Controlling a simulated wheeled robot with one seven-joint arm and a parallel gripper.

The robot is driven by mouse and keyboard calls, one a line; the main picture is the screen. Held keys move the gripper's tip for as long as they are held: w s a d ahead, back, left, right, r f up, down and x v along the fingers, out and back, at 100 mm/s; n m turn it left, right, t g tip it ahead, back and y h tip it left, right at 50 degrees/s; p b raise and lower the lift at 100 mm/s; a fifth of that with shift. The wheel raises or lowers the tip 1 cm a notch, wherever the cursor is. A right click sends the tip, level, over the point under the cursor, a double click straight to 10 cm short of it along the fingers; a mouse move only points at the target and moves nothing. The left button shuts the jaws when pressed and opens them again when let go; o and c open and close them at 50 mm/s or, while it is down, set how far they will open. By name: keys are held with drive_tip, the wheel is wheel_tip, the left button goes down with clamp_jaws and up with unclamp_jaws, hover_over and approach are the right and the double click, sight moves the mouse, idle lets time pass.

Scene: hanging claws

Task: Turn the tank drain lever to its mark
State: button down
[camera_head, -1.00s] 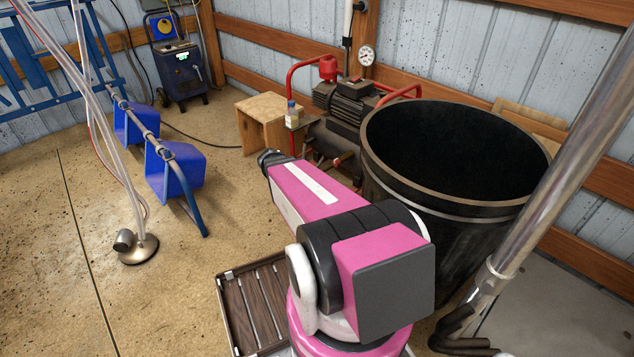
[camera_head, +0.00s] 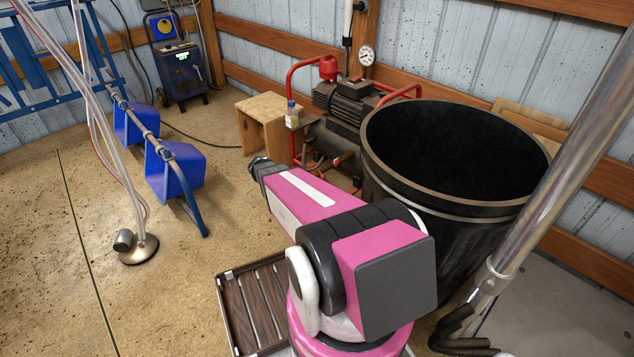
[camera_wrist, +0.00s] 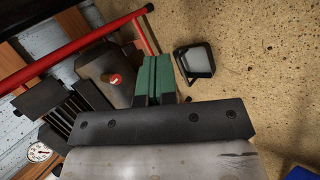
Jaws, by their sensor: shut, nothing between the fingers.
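The compressor (camera_head: 347,98) stands against the back wall, with its dark tank (camera_head: 335,138) low beneath the motor. The tank (camera_wrist: 108,72), with a round red mark on it, is left of my fingers in the wrist view. I cannot make out the drain lever or its mark in either view; my arm and fingers cover part of the tank area. My gripper (camera_wrist: 157,68) is shut and empty, its green fingers together, close beside the tank in the picture. I cannot tell whether it touches anything. In the head view the fingers do not show clearly.
A large black barrel (camera_head: 400,190) stands right of the compressor. A wooden stool (camera_head: 262,120) with a small bottle (camera_head: 291,116) is to its left. The red frame tube (camera_wrist: 75,45) crosses the wrist view near my fingers. Open floor (camera_head: 230,225) lies left of my arm.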

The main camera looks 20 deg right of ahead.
drive_tip(key=w+d+f+h, duration=0.7)
drive_tip(key=w+d+f, duration=0.1)
drive_tip(key=w+f, duration=0.6)
drive_tip(key=n+t+h, duration=0.2)
drive_tip(key=t+h, duration=0.3)
drive_tip(key=h, duration=0.1)
approach(321, 174)
drive_tip(key=s+x, duration=0.1)
drive_tip(key=x, duration=0.5)
drive_tip(key=shift+s+d, duration=0.2)
drive_tip(key=shift+s, duration=0.2)
drive_tip(key=shift+f, duration=0.15)
drive_tip(key=shift+s+d+n+t+y, duration=0.3)
drive_tip(key=shift+d+n+t, duration=0.15)
drive_tip(key=shift+d+t, duration=0.25)
drive_tip(key=shift+s+d+n+t+y, duration=0.25)
drive_tip(key=shift+d+n+t, duration=0.3)
drive_tip(key=shift+d, duration=0.25)
